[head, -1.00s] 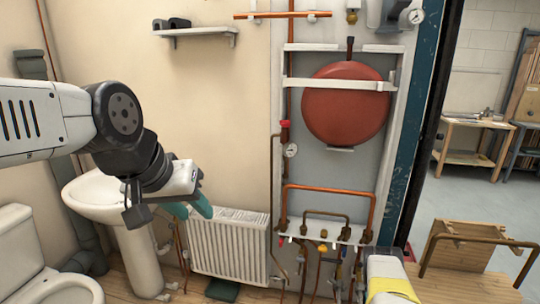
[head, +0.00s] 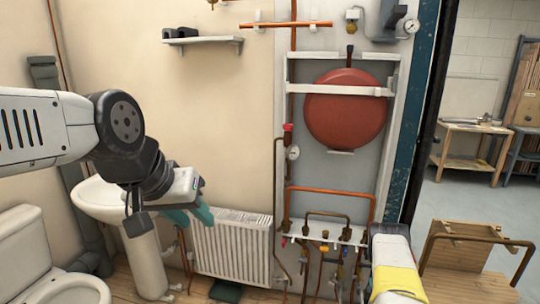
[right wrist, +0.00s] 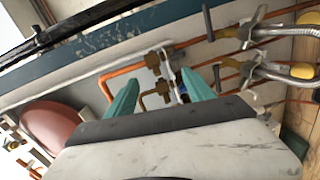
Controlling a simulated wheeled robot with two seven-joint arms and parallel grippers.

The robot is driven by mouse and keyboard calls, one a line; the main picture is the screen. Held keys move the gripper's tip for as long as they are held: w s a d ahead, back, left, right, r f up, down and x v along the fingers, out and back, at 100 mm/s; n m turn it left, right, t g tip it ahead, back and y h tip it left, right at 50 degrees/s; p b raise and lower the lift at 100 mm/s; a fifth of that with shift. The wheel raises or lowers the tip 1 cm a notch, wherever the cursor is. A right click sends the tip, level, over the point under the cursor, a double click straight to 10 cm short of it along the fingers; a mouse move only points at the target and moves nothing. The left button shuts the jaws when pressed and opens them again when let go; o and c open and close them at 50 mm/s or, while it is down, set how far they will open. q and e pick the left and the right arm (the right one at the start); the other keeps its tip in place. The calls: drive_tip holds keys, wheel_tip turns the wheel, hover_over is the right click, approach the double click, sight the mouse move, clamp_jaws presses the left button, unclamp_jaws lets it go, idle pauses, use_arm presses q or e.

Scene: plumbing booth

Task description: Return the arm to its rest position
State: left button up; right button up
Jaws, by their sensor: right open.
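My left arm comes in from the left in the head view. Its gripper (head: 190,216) hangs in front of the basin and the radiator, with two teal fingers apart and nothing seen between them. My right arm (head: 395,272), white with a yellow band, shows at the lower right; its fingers are not seen there. In the right wrist view my right gripper (right wrist: 160,95) is open, its teal fingers spread with nothing held. Copper pipes and brass fittings show beyond the fingers.
A basin (head: 98,203) and a toilet (head: 35,255) stand at the left. A radiator (head: 232,245) is on the wall. A red vessel (head: 345,112) hangs above copper pipes (head: 330,192).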

drive_tip(key=w+d+r+m+g, duration=0.1)
drive_tip(key=w+r+m, duration=0.1)
drive_tip(key=w+r, duration=0.3)
drive_tip(key=w+r+m+g, duration=0.1)
drive_tip(key=w+r, duration=0.2)
drive_tip(key=r, duration=0.4)
drive_tip(key=s+a+r+m+g+y, duration=0.1)
drive_tip(key=a+r+m, duration=0.3)
drive_tip(key=r, duration=1)
drive_tip(key=s+a+r+m+g+y, duration=0.15)
drive_tip(key=a+r, duration=0.45)
drive_tip(key=r, duration=0.7)
drive_tip(key=s+a+r+m+g+y, duration=0.3)
drive_tip(key=s+a+r, duration=0.9)
drive_tip(key=s, duration=0.4)
drive_tip(key=s+a+r+g, duration=0.1)
drive_tip(key=s+a, duration=0.2)
drive_tip(key=s, duration=0.8)
drive_tip(key=s+a+m+g+y, duration=0.1)
drive_tip(key=s+a, duration=0.3)
drive_tip(key=s, duration=0.8)
drive_tip(key=shift+r+g, duration=0.35)
drive_tip(key=shift+r, duration=0.05)
drive_tip(key=shift+m, duration=0.25)
